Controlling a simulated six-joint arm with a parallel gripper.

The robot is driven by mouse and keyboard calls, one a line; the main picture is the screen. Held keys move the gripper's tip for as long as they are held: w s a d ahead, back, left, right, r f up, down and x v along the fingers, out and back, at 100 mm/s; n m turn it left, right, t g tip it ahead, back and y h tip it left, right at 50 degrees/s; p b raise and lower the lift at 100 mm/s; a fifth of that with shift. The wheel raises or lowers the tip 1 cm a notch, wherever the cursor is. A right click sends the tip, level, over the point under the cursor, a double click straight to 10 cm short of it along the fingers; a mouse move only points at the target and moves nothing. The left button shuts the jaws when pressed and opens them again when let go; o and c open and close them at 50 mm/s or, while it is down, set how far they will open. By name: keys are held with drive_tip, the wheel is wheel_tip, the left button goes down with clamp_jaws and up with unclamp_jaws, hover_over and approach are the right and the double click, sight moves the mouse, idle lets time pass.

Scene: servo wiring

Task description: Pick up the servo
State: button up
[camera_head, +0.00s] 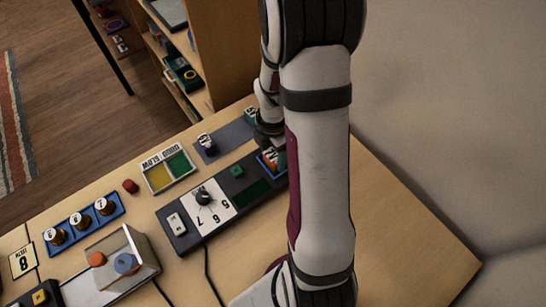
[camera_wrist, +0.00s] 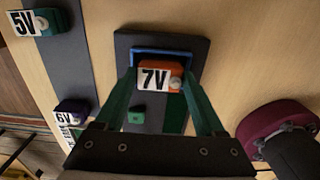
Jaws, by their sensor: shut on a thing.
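An orange servo labelled 7V (camera_wrist: 163,75) sits at the blue-framed slot (camera_wrist: 152,53) at one end of the dark tester panel. In the wrist view my gripper (camera_wrist: 162,80) has its two green fingers on either side of the servo, shut on it. I cannot tell whether the servo is lifted clear of the slot. In the head view my gripper is mostly hidden behind my arm, and only a bit of orange and the blue frame (camera_head: 264,161) show beside it.
A green 5V servo (camera_wrist: 38,22) and a dark blue 6V servo (camera_wrist: 72,112) stand on a grey mat (camera_head: 228,134). The panel (camera_head: 182,238) carries a dial and a green button (camera_head: 237,170). A yellow-green tray (camera_head: 168,172), red button (camera_head: 130,186) and blue rack (camera_head: 84,223) lie left.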

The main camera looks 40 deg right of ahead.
wheel_tip(320, 180, up, 4)
drive_tip(key=shift+r, duration=0.25)
drive_tip(key=s+d+r, duration=0.6)
drive_tip(key=s+r, duration=0.1)
drive_tip(key=s, duration=0.3)
approach(274, 157)
drive_tip(key=d+r, duration=0.2)
drive_tip(key=w+a+f, duration=0.1)
drive_tip(key=w+a, duration=0.9)
drive_tip(key=a, duration=0.1)
drive_tip(key=w+a+f, duration=0.2)
drive_tip(key=a, duration=0.4)
drive_tip(key=w+a+f, duration=0.2)
drive_tip(key=a+f, duration=0.1)
drive_tip(key=a, duration=0.2)
drive_tip(key=w+a+f, duration=0.2)
drive_tip(key=a+f, duration=0.1)
drive_tip(key=a, duration=0.3)
drive_tip(key=shift+a+f, duration=0.15)
drive_tip(key=shift+a, duration=0.2)
wheel_tip(274, 157, down, 3)
drive_tip(key=shift+a+f, duration=0.1)
drive_tip(key=shift+f, duration=0.05)
drive_tip(key=shift+w+f, duration=0.1)
drive_tip(key=shift+f, duration=0.25)
